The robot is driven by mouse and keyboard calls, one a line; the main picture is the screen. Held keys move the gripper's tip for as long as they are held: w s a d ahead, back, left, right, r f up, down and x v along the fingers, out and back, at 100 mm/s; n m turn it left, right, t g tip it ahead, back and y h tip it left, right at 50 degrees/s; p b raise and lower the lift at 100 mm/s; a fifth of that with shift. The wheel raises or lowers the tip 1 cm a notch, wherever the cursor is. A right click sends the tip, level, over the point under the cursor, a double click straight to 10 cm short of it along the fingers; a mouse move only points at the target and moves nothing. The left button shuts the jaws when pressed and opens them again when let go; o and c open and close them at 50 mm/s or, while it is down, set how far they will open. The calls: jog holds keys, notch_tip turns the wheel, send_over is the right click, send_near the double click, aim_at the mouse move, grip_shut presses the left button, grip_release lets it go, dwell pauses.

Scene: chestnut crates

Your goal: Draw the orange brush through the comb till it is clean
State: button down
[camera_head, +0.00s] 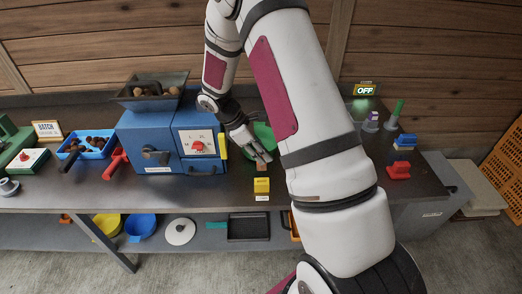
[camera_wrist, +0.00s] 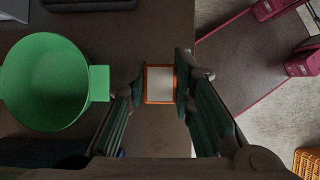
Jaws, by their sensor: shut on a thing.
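My gripper (camera_head: 258,156) is over the front part of the bench, right of the blue machine. In the wrist view my gripper (camera_wrist: 160,84) is shut on a small square orange-edged piece (camera_wrist: 147,84) with a pale face. It may be the orange brush, but its bristles cannot be made out. In the head view a small orange-brown bit of it (camera_head: 262,167) shows below the fingertips. I cannot pick out the comb for sure in either view.
A green bowl (camera_head: 264,133) is right beside the gripper, also in the wrist view (camera_wrist: 45,88). A blue machine (camera_head: 150,135) with a hopper stands left. A yellow block (camera_head: 262,185) sits at the front edge. Red (camera_head: 398,171) and blue (camera_head: 404,141) pieces stand right.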

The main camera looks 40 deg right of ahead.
aim_at(263, 169)
jog(key=shift+f+b, duration=0.6)
jog(key=shift+f, duration=1.75)
jog(key=shift+f+b, duration=0.35)
jog(key=shift+f, duration=0.75)
jog(key=shift+f, duration=0.35)
jog(key=shift+f, duration=0.2)
jog(key=shift+f+b, duration=0.2)
jog(key=shift+b, duration=0.1)
